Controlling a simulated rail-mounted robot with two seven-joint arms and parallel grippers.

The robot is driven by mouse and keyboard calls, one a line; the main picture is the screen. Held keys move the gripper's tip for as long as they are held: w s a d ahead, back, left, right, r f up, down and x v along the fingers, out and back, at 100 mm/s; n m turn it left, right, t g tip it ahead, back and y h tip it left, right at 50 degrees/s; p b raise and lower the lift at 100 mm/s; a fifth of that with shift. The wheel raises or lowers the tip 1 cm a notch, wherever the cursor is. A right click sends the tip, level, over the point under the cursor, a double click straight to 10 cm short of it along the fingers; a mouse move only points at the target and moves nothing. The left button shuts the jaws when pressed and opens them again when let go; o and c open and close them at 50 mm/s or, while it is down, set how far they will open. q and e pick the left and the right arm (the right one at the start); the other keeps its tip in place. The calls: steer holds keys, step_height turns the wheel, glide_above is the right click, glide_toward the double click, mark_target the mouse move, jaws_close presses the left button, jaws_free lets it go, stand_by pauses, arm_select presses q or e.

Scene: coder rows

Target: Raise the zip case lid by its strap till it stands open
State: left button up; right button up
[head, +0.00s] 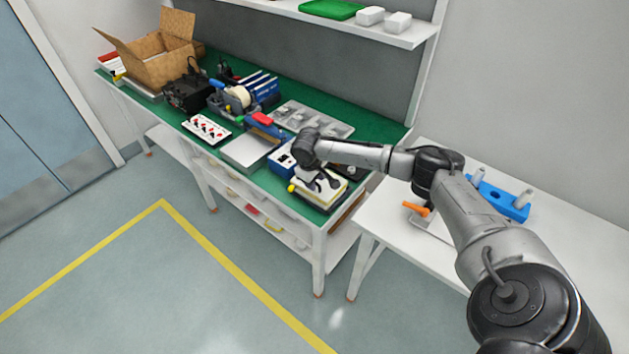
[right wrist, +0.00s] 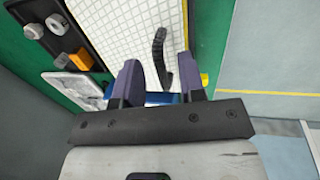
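A cream-white case (head: 330,187) lies flat near the front right end of the green-topped bench. In the right wrist view its white gridded top (right wrist: 112,22) fills the upper middle, and the lid appears to lie down. A black curved strap (right wrist: 159,48) shows over that top. My right gripper (head: 317,184) is over the case. In the right wrist view my right gripper (right wrist: 160,75) has its two fingers apart, with the strap's lower end between them in the picture. I cannot tell whether they touch it. My left gripper is not in view.
A blue box (head: 282,159) stands just left of the case. A dark tray with small parts (right wrist: 60,35) lies behind it. A yellow knob (head: 291,188) is near the front edge. A white side table (head: 378,222) with a blue block (head: 503,203) stands right.

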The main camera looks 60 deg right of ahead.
steer(key=shift+c, duration=0.5)
jaws_close()
